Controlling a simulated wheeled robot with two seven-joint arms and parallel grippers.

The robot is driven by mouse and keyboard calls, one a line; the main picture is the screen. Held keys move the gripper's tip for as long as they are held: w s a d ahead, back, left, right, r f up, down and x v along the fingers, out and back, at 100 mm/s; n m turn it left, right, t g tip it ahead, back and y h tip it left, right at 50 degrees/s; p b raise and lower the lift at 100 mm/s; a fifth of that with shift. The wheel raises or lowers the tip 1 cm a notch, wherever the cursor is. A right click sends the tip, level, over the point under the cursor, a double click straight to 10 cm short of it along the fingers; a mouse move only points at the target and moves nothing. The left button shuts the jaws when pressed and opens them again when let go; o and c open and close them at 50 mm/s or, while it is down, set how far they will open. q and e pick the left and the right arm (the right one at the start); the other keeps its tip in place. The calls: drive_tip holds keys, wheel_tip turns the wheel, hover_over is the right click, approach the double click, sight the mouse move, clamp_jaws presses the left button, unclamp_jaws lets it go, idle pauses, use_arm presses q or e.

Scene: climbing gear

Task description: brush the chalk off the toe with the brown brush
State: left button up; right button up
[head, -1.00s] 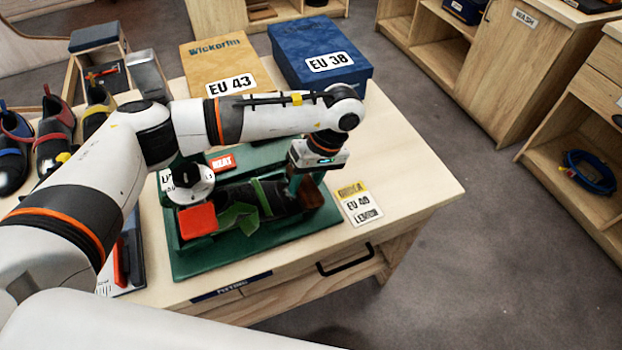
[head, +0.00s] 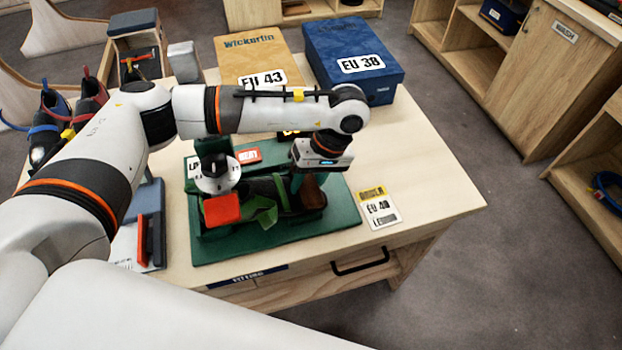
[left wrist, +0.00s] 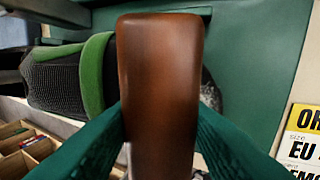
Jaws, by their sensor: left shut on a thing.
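My left gripper (head: 307,176) is shut on the brown brush (left wrist: 160,90), which fills the middle of the left wrist view between the two green fingers. In the head view the brush (head: 313,192) is at the right end of the shoe. The black and green shoe (left wrist: 65,75) lies on the green stand (head: 335,222). A speckled whitish patch (left wrist: 210,97) shows beside the brush at the toe. The brush hides most of the toe, and I cannot tell whether its bristles touch it. My right gripper is not in view.
A red block (head: 221,209) and a round white dial (head: 214,173) stand at the shoe's left end. A size card (head: 379,208) lies right of the stand. Boxes marked EU 43 (head: 254,58) and EU 38 (head: 352,75) stand behind. The table's right side is clear.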

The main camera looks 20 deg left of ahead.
use_arm(q)
drive_tip(key=shift+p+v, duration=0.9)
drive_tip(key=shift+v, duration=2.2)
drive_tip(key=shift+s+r, duration=0.1)
drive_tip(key=shift+r, duration=0.05)
drive_tip(key=shift+p+v, duration=0.4)
drive_tip(key=shift+v, duration=1)
drive_tip(key=shift+r, duration=0.15)
